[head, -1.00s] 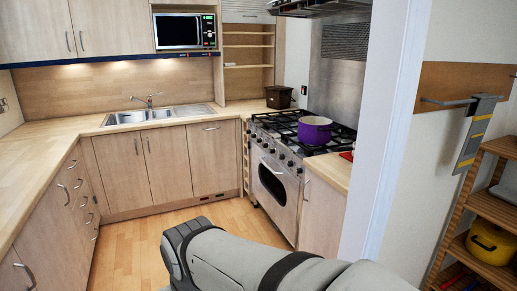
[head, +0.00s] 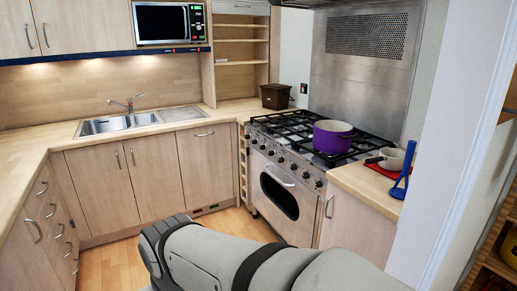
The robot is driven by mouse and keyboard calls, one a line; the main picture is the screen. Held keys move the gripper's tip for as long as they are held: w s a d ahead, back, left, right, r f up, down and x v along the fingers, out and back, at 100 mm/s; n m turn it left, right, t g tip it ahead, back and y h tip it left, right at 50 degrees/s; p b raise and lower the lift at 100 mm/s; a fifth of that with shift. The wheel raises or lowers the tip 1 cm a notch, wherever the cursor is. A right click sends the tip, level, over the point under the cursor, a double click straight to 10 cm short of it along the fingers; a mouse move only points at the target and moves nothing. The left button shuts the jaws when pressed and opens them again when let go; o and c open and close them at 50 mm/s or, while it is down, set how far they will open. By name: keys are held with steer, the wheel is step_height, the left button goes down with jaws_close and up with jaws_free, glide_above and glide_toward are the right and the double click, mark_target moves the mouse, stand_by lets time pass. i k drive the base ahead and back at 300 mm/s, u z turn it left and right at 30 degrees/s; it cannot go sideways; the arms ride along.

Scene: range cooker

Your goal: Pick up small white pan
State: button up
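A small white pan (head: 396,159) with a dark handle sits on the wooden counter to the right of the range cooker, on or beside a red mat (head: 386,171). A blue utensil (head: 403,175) stands just in front of it and overlaps its right side. My arm reaches in from the bottom of the head view, well below and left of the pan. My gripper's fingers are not visible.
A purple pot (head: 332,139) stands on the black hob grates of the range cooker (head: 283,190). A white wall edge (head: 455,150) rises right of the counter. A dark brown box (head: 275,97) sits at the back corner. The wooden floor (head: 110,266) is clear.

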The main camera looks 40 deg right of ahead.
mark_target(389, 159)
steer(key=u, duration=0.05)
steer(key=i, duration=2.05)
steer(key=z, duration=3.5)
steer(key=i, duration=1.5)
